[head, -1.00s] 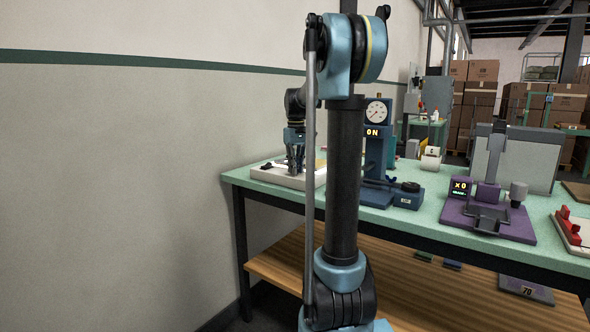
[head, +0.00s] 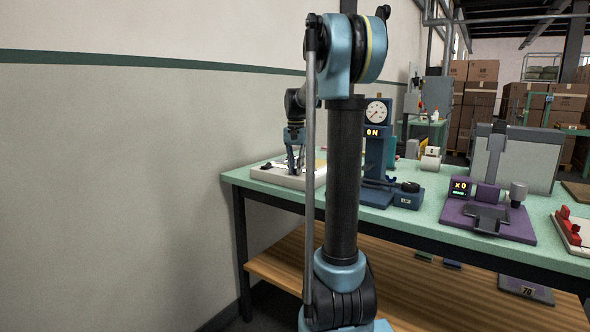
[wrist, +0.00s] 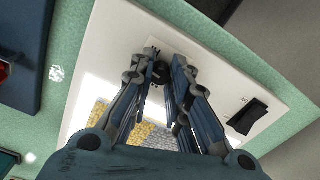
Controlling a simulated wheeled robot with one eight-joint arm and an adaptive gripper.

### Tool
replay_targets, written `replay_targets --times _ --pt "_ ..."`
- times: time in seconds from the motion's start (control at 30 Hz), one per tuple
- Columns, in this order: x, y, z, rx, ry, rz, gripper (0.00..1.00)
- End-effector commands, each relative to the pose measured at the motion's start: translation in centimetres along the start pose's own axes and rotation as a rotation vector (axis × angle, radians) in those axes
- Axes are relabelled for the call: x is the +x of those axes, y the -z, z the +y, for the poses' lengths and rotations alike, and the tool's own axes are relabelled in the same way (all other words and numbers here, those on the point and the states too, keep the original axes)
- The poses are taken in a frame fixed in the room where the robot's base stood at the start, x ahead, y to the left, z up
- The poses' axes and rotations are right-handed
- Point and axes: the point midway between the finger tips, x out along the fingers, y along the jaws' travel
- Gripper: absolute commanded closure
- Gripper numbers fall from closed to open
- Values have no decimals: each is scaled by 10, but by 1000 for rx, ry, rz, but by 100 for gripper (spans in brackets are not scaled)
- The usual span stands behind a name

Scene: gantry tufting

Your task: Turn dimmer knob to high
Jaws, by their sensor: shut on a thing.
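The dimmer knob (wrist: 160,72) is a small dark round knob on a white panel (wrist: 112,42). In the wrist view my gripper (wrist: 163,68) points down at the panel, with its fingertips closed around the knob. The fingers hide much of the knob, and I cannot read its setting. The white panel also shows in the head view (head: 310,183), at the left end of the green bench, with my gripper (head: 295,168) over it. The knob cannot be made out there.
A black rocker switch (wrist: 248,115) and a yellow-and-grey textured patch (wrist: 150,132) are on the same panel. A blue machine with a gauge and "ON" display (head: 376,150) stands close to its right. A purple device (head: 487,215) stands farther right. The wall is at left.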

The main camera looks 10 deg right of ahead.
Motion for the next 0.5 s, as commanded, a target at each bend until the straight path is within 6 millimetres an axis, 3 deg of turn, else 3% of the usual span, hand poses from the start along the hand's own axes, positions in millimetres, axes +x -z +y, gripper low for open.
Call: replay_targets --times 0.5 --pt "-1 3 -2 462 5 5 100"
